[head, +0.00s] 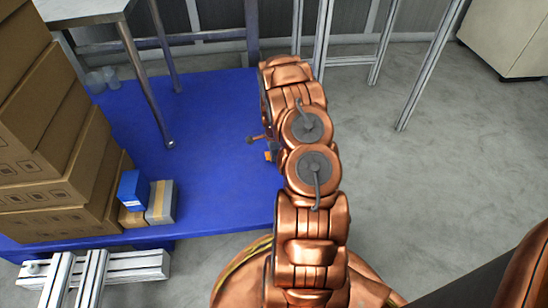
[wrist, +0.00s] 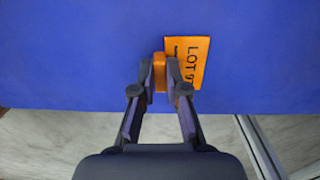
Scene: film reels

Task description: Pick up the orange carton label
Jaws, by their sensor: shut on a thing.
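The orange carton label (wrist: 198,55), with dark print reading "LOT 9" and more that is covered, shows in the wrist view over the blue surface. My gripper (wrist: 160,75) is shut on it, with an orange part of it between the two fingertips and the flat printed face to the right. The right finger hides some of the print. In the head view only a small orange patch of the label (head: 269,156) shows beside my copper arm, which hides most of the gripper. I cannot tell whether the label touches the surface.
The blue platform (head: 215,190) is mostly clear around the label. Brown cartons (head: 50,130) are stacked at its left, with a blue box (head: 132,190) and a grey box (head: 160,203) beside them. A metal-legged table (head: 85,9) stands at the back left.

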